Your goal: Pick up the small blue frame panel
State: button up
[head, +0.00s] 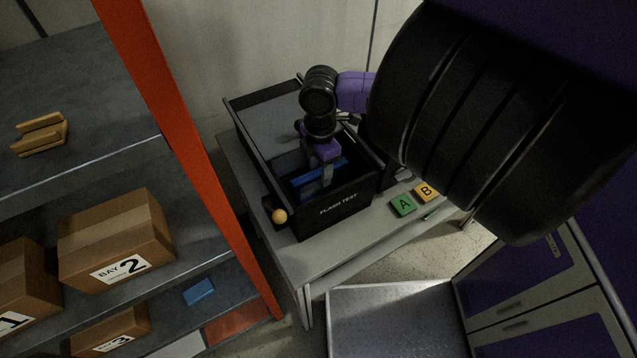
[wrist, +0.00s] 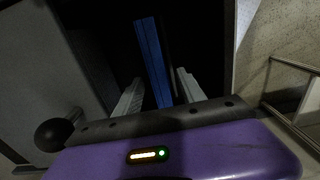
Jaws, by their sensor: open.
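A long blue panel (head: 333,170) lies inside the black box (head: 345,207) marked "FLASH TEST" on the table. In the wrist view the blue panel (wrist: 151,55) is a narrow upright strip against the dark box interior. My gripper (head: 319,182) reaches down into the box from above. In the wrist view my gripper (wrist: 159,77) has its two pale fingers apart, one on each side of the strip's near end. I cannot tell whether either finger touches it. The panel's lower parts are hidden in shadow and behind the box wall.
The grey table (head: 318,255) also holds green tile A (head: 403,205) and yellow tile B (head: 425,191). An orange ball (head: 279,216) is at the box's front left corner. An orange post (head: 190,150) and shelves with boxes stand left. A small blue block (head: 199,291) lies on a lower shelf.

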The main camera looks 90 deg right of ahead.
send_over(320, 192)
notch_tip(320, 192, down, 4)
jog(key=shift+a+f, duration=0.1)
jog(key=shift+c, duration=0.5)
grip_shut()
